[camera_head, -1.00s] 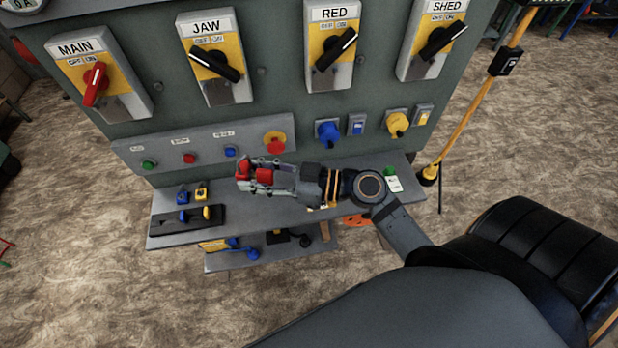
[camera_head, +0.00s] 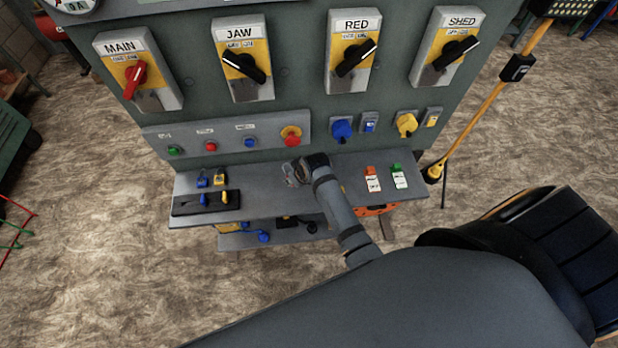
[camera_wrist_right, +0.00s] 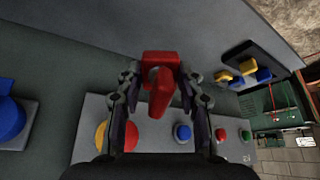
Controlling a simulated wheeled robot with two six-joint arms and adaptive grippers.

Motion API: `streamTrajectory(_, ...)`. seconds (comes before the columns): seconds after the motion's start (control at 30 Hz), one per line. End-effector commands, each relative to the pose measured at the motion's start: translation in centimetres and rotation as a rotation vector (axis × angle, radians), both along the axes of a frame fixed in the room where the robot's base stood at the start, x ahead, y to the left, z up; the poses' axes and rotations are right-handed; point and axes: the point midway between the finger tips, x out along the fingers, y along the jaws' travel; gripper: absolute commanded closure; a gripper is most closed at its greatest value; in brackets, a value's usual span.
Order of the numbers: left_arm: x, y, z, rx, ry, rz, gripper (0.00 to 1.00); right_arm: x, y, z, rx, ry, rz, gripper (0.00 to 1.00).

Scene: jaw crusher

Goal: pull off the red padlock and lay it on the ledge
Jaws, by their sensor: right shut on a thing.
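The red padlock (camera_wrist_right: 161,66) shows between my fingers in the wrist view. My right gripper (camera_wrist_right: 160,88) is shut on it. In the head view my right gripper (camera_head: 292,172) is over the grey ledge (camera_head: 268,200), below the red button, and the padlock is hidden there by the hand and wrist. I cannot tell whether the padlock touches the ledge. The ledge also fills the top of the wrist view (camera_wrist_right: 215,25). My left gripper is not in view.
On the ledge's left are blue (camera_head: 202,181) and yellow (camera_head: 220,179) small items and a black holder (camera_head: 190,205). Tags with orange (camera_head: 372,182) and green (camera_head: 398,178) tops lie on its right. Above are push buttons and the switch panel; a lower shelf (camera_head: 250,241) is below.

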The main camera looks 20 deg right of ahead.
Motion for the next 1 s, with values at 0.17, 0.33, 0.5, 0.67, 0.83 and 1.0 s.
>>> streamTrajectory(0.17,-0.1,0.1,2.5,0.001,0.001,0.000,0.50,-0.2,-2.1,-1.7,-0.029,0.263,-0.253,0.84)
streamTrajectory(0.33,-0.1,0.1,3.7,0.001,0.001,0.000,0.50,-1.1,-3.5,-2.6,-0.007,0.425,-0.414,0.84)
streamTrajectory(0.5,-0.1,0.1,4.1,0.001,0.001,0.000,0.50,-1.7,-4.1,-2.8,0.014,0.496,-0.482,0.84)
streamTrajectory(0.67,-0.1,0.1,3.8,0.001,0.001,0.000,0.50,-1.8,-4.1,-3.1,0.017,0.499,-0.485,0.84)
streamTrajectory(0.83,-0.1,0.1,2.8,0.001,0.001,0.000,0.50,-1.8,-4.1,-4.0,0.017,0.498,-0.484,0.84)
streamTrajectory(1.0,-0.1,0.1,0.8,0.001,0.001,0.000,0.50,-1.8,-4.1,-5.9,0.017,0.497,-0.483,0.84)
